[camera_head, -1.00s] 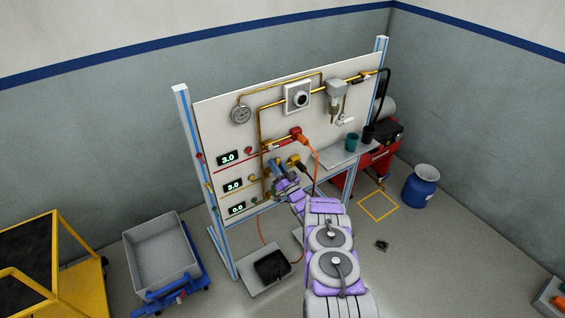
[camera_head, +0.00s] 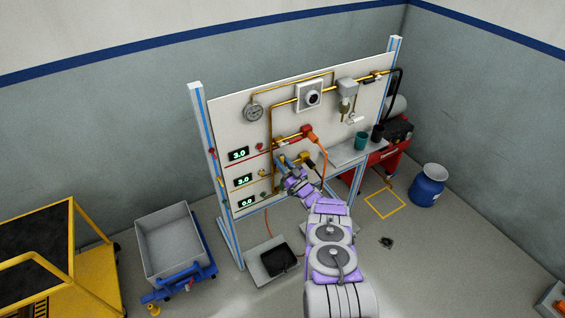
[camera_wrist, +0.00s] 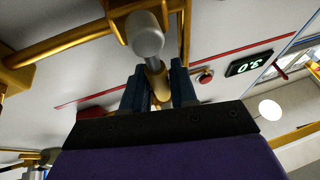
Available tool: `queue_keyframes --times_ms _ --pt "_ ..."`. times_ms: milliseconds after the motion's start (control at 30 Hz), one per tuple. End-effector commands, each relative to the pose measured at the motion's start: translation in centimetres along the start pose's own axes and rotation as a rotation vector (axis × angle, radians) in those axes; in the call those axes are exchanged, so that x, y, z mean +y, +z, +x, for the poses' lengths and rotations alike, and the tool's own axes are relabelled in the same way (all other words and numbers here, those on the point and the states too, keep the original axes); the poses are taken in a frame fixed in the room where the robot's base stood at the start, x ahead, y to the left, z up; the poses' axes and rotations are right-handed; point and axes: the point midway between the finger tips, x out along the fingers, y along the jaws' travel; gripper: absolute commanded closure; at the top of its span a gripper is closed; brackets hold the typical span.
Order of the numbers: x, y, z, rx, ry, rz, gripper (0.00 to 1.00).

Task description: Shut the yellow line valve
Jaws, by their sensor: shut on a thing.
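The yellow line valve (camera_head: 304,157) is on the upright panel, below the red valve. In the head view my gripper (camera_head: 284,163) is at its handle side and partly hides it. In the wrist view a yellow handle (camera_wrist: 159,88) lies between the two dark blue fingers of my gripper (camera_wrist: 158,92), which is shut on it. A pale grey rounded cylinder (camera_wrist: 146,36) stands just beyond the handle. The valve's exact handle angle is hard to tell. The middle display (camera_head: 243,180) reads 3.0.
A red valve (camera_head: 307,131) with an orange hose sits just above. A shelf (camera_head: 345,154) with cups juts from the panel's right. A grey bin (camera_head: 166,243) on a blue dolly and a yellow cart (camera_head: 97,262) stand left. Floor right of my arm is mostly clear.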

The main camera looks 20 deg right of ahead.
Motion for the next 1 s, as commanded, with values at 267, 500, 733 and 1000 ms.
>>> queue_keyframes --times_ms 267,500,733,1000 --pt "-0.1 0.5 -0.3 -0.009 0.001 0.004 0.62" --pt "-0.1 0.0 -0.2 -0.002 0.000 0.000 0.52" --pt "-0.1 -0.1 -0.8 0.000 0.001 -0.001 0.52" --pt "0.0 0.0 -5.7 -0.003 0.004 0.002 0.52"
